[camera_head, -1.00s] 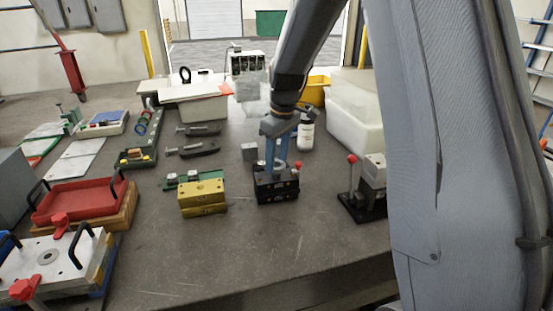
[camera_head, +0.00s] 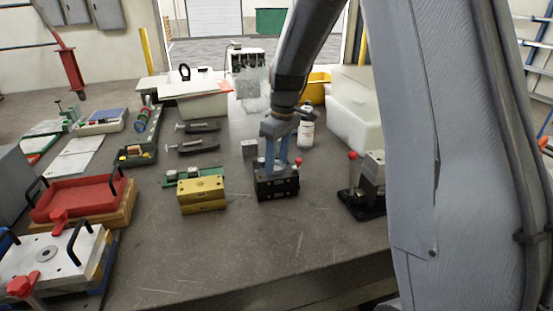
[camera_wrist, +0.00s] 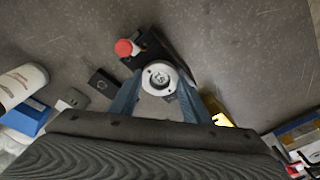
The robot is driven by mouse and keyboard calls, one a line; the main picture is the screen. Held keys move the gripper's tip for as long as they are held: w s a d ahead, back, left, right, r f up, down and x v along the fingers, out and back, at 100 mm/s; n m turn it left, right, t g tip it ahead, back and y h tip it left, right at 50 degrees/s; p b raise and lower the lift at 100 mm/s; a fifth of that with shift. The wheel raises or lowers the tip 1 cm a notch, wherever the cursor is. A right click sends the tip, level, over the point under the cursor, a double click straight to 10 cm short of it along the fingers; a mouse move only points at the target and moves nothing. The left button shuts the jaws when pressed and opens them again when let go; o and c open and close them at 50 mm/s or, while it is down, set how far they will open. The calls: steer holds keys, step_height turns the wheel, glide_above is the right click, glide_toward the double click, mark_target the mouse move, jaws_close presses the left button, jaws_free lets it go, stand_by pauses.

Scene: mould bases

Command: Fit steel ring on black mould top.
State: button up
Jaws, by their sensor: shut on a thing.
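My gripper (camera_head: 276,168) points down over the black mould (camera_head: 278,188) on the bench. In the wrist view its two blue-grey fingers (camera_wrist: 160,90) are shut on the pale steel ring (camera_wrist: 148,83), one on each side. A round metal face with marks shows within or below the ring. In the head view the ring is too small to make out, and the fingers hide part of the mould's top. I cannot tell whether the ring touches the mould. In the wrist view a black part with a red knob (camera_wrist: 123,47) lies just beyond the ring.
A yellow mould (camera_head: 202,193) stands close to the left of the black one. A black-based fixture (camera_head: 372,180) with a red ball lever stands to the right. A white bottle (camera_head: 306,133) and a small grey block (camera_head: 249,148) stand behind. The bench in front is clear.

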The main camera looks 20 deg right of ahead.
steer(key=shift+f, duration=0.45)
stand_by(0.3)
steer(key=o, duration=1.3)
steer(key=shift+r, duration=0.1)
steer(key=r, duration=0.2)
steer(key=r+b, duration=0.1)
steer(key=r, duration=0.1)
steer(key=r+b, duration=0.1)
steer(key=r, duration=0.2)
steer(key=shift+s+d+r, duration=0.1)
steer(key=shift+s+d, duration=0.2)
steer(key=shift+s, duration=0.05)
steer(key=s+f+m, duration=0.2)
steer(key=s+f, duration=0.1)
steer(key=s, duration=0.4)
steer(key=s+f+m, duration=0.3)
steer(key=s+f, duration=0.1)
steer(key=s, duration=0.4)
steer(key=s+a+f+m, duration=0.1)
steer(key=s+f+m, duration=0.1)
steer(key=s, duration=0.6)
steer(key=shift+f+h+b, duration=0.3)
steer(key=shift+f+h, duration=0.1)
steer(key=shift+f, duration=0.5)
